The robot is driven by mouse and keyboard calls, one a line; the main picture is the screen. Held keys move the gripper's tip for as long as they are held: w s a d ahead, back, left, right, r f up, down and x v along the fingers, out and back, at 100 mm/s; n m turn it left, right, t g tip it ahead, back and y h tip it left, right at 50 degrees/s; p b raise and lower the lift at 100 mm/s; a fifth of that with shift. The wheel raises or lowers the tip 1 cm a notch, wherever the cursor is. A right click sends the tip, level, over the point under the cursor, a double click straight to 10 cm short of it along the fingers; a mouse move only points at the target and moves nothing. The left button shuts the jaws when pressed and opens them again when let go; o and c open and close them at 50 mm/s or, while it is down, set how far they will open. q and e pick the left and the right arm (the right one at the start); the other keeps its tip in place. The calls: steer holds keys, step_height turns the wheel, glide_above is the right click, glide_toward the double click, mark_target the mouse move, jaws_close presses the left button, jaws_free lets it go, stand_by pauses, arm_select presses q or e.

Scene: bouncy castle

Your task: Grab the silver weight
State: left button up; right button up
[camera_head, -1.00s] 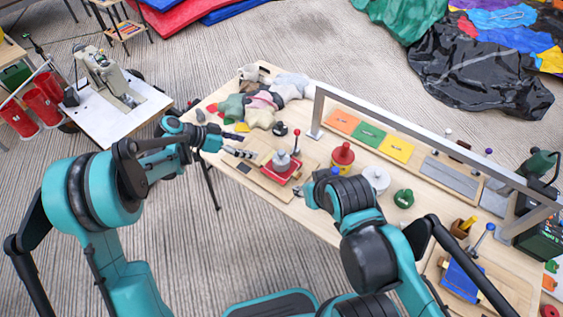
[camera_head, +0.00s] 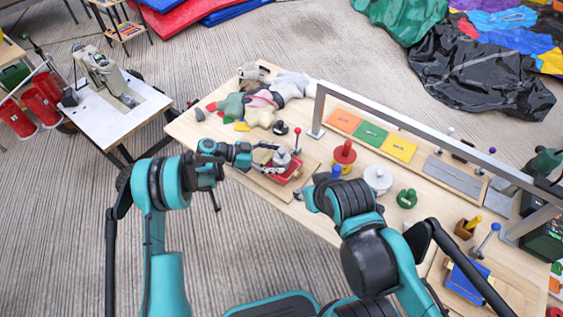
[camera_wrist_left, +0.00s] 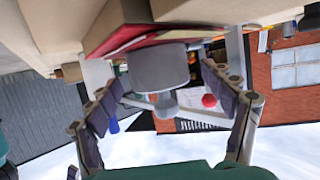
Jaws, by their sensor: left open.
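The silver weight (camera_head: 282,157) is a grey cylinder with a narrower knob on top, standing on a red base (camera_head: 291,173) on a wooden board. In the left wrist view, which is upside down, the weight (camera_wrist_left: 160,68) lies between the two fingers, its knob pointing down the picture. My left gripper (camera_head: 272,163) is at the weight from the left, open, with one finger on each side. Gaps show beside the weight in the wrist view, so the fingers look apart from it.
A red-knobbed lever (camera_head: 297,132) rises just behind the weight. A red round piece (camera_head: 344,154), a white spool (camera_head: 377,179) and a green ring (camera_head: 407,198) stand to the right. A metal frame (camera_head: 415,126) spans the back. Cloth pieces (camera_head: 262,100) lie at the far left.

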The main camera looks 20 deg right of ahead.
arm_select(q)
steer(key=shift+x, duration=1.05)
steer(key=shift+a, duration=0.1)
jaws_close()
steer(key=shift+r, duration=0.2)
